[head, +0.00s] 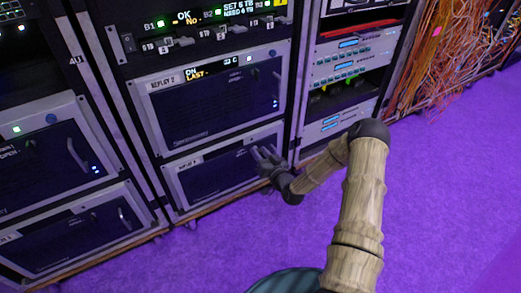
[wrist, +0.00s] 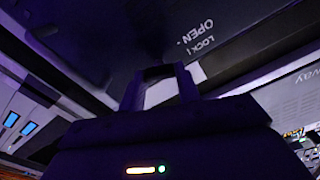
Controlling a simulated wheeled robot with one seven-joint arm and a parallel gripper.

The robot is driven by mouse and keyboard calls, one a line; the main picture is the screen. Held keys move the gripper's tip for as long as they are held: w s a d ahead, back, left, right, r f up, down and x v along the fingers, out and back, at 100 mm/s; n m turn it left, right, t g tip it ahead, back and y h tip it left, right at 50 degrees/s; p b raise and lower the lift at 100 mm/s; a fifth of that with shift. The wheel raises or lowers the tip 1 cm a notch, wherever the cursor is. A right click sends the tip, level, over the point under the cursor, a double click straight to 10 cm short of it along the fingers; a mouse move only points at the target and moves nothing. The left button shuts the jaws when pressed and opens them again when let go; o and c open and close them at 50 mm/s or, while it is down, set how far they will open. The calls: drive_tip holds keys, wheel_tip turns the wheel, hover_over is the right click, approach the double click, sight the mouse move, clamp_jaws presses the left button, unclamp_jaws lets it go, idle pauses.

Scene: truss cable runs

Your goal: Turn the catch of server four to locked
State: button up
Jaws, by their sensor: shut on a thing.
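The lower server (head: 215,182) in the middle rack is a dark panel in a grey frame. Its small label seems to read REPLAY 4, but is hard to make out. My gripper (head: 262,154) is at the upper right of its front. In the wrist view my gripper's fingertips (wrist: 160,72) are shut on the catch, a dark part at the panel. The catch is mostly hidden by the fingers, so I cannot tell its angle well. Printed marks OPEN and LOCK (wrist: 200,38) show just right of the fingertips.
The server labelled REPLAY 2 (head: 205,105) is directly above. More servers with handles (head: 50,150) fill the left rack. Another rack (head: 340,75) stands to the right, with orange cables (head: 440,50) beyond it. The purple floor (head: 440,180) is clear.

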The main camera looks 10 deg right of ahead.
drive_tip(key=m+p, duration=0.2)
drive_tip(key=m, duration=0.1)
drive_tip(key=shift+m, duration=0.4)
drive_tip(key=m+p, duration=0.1)
drive_tip(key=m, duration=0.2)
drive_tip(key=shift+d+m+p, duration=0.15)
drive_tip(key=shift+m+p, duration=0.15)
drive_tip(key=shift+p, duration=0.05)
drive_tip(key=m, duration=0.4)
drive_tip(key=m+p, duration=0.1)
drive_tip(key=m, duration=0.1)
drive_tip(key=shift+f, duration=0.25)
drive_tip(key=o, duration=1)
drive_tip(key=p+v, duration=0.5)
drive_tip(key=v, duration=1.2)
drive_tip(key=shift+s+d+p, duration=0.1)
drive_tip(key=shift+s+p, duration=0.05)
drive_tip(key=shift+p, duration=0.15)
